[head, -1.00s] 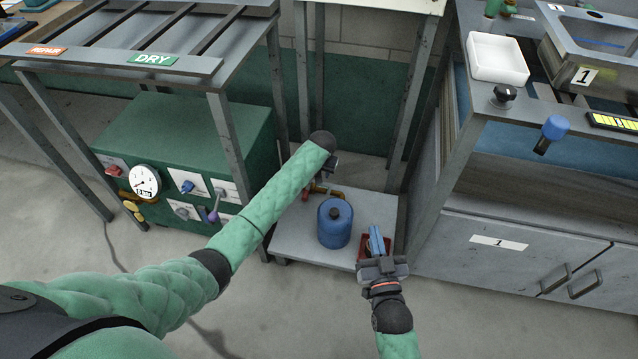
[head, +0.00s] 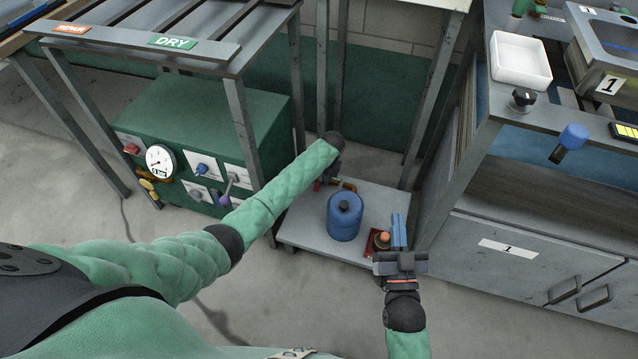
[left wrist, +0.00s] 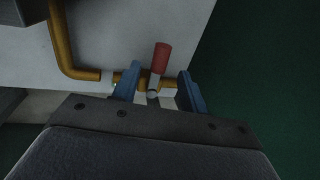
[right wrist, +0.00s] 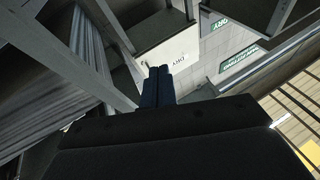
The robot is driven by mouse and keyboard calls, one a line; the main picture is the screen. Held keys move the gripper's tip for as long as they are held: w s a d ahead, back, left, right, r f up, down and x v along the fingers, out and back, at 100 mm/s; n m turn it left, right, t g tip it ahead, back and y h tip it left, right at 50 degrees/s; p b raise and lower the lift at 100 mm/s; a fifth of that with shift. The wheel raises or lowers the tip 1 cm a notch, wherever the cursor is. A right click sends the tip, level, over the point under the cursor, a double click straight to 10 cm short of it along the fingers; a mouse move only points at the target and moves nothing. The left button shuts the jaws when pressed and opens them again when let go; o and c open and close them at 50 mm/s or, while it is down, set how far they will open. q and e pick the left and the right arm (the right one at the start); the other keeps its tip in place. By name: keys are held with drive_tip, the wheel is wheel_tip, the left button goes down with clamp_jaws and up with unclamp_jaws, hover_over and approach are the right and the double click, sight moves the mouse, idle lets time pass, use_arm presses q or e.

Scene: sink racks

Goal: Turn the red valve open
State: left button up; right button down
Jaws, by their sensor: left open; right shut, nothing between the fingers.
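The red valve handle (left wrist: 162,58) is on a brass pipe (left wrist: 84,74) in the left wrist view. It stands between the two blue fingers of my open left gripper (left wrist: 158,88), with a visible gap on each side. In the head view my left arm's end hides most of that gripper; a bit of red (head: 318,185) and the brass pipe (head: 348,186) show beside it. My right gripper (head: 398,232) is shut and empty beside a small red box (head: 376,251) with an orange-topped knob. Its closed fingers also show in the right wrist view (right wrist: 158,82).
A blue tank (head: 345,218) stands on the low grey shelf (head: 300,226) between my grippers. A green machine (head: 190,130) with a gauge is left, under a rack marked DRY (head: 172,41). A grey cabinet (head: 520,240) borders the right side. Shelf legs rise behind.

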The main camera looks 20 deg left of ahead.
sight(318, 184)
use_arm(q)
drive_tip(key=f, duration=0.3)
drive_tip(key=shift+a+b, duration=0.3)
drive_tip(key=shift+b, duration=0.1)
drive_tip(key=shift+a+f, duration=0.1)
drive_tip(key=shift+f, duration=0.2)
use_arm(e)
wheel_tip(318, 184, up, 10)
drive_tip(key=s+t+y, duration=0.1)
drive_tip(key=s+t, duration=0.1)
drive_tip(key=t, duration=0.1)
drive_tip(key=shift+d+t, duration=0.3)
drive_tip(key=shift+d, duration=0.15)
drive_tip(key=shift+f, duration=0.15)
use_arm(q)
clamp_jaws()
